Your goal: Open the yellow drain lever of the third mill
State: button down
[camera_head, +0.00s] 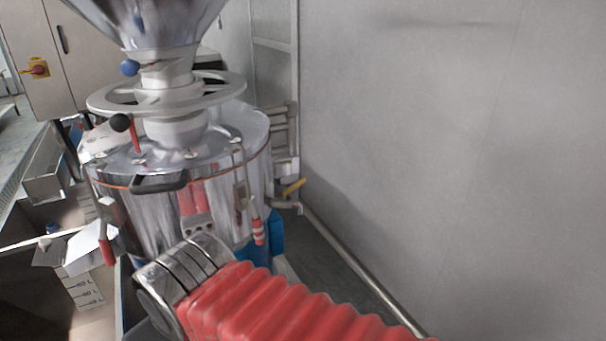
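A yellow lever (293,187) juts out at the right side of a shiny steel mill (160,215), near the wall pipes. It is small here, and its mount is partly hidden by the mill. My arm, in a red ribbed sleeve, reaches in from the lower right and ends in a metal wrist in front of the mill. Beyond the wrist, a grey piece with red strips shows against the mill; I cannot tell whether these are fingers or a reflection. No clear fingertips show, and the lever is apart from my wrist, up and to the right.
A steel funnel (150,18) stands above the mill. Red-handled clamps (258,230) hang on its side. A blue object (276,232) is at its lower right. A floor pipe (350,262) runs along the grey wall (450,150). Open boxes (78,255) stand at left.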

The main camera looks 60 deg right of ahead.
aim_at(292, 188)
jog(key=z, duration=0.05)
jog(key=k, duration=1)
jog(key=z, duration=0.45)
jog(key=i, duration=0.9)
jog(key=u, duration=0.2)
